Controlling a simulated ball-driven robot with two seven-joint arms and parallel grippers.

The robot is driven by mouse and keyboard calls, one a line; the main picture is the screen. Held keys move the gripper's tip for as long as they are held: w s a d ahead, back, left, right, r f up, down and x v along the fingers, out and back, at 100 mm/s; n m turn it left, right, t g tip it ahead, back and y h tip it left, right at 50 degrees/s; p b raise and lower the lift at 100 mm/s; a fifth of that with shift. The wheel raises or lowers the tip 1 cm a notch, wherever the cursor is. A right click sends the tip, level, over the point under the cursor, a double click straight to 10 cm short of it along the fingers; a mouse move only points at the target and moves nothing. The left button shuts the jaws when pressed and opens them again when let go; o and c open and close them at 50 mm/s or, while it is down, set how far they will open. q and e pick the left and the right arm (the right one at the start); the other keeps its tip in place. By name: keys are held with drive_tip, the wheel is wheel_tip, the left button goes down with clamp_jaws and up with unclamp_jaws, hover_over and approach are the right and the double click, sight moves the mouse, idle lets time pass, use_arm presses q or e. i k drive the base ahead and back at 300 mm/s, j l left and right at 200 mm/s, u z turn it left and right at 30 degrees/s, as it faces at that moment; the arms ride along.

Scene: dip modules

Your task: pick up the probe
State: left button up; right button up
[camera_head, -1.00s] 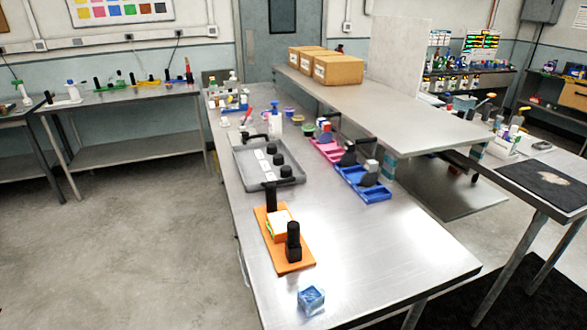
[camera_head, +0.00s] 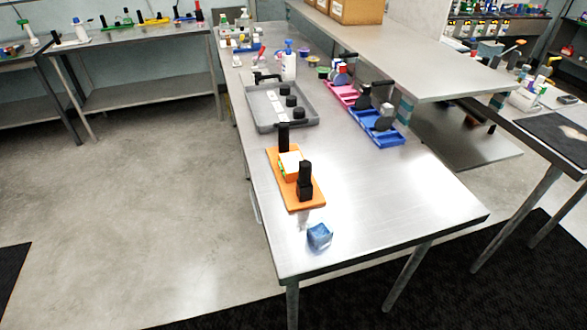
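I cannot tell for certain which thing is the probe. An orange board (camera_head: 308,200) lies near the front of the metal table, with an upright black piece (camera_head: 284,138) at its far end and another black piece (camera_head: 305,180) at its near end. A white and orange block (camera_head: 290,165) sits between them. A blue translucent cube (camera_head: 319,236) lies nearer the front edge. A grey tray (camera_head: 262,117) behind the board holds several black round pieces and white strips. Neither of my grippers is in view.
The metal table (camera_head: 420,215) is clear at its front right. Blue (camera_head: 384,141) and pink bins (camera_head: 340,92) with dark items stand right of the tray. A raised shelf (camera_head: 430,70) overhangs the right side. Open floor (camera_head: 160,200) lies to the left.

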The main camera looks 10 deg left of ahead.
sight(306, 166)
drive_tip(key=z, duration=0.7)
drive_tip(key=i+j+z, duration=0.1)
drive_tip(key=j+z, duration=1.05)
drive_tip(key=j, duration=0.4)
drive_tip(key=k+j+z, duration=0.1)
drive_tip(key=j, duration=0.35)
drive_tip(key=k+j, duration=0.1)
drive_tip(key=j, duration=0.3)
drive_tip(key=k+j+z, duration=0.15)
drive_tip(key=j, duration=0.7)
drive_tip(key=k+j+z, duration=0.1)
drive_tip(key=j, duration=0.3)
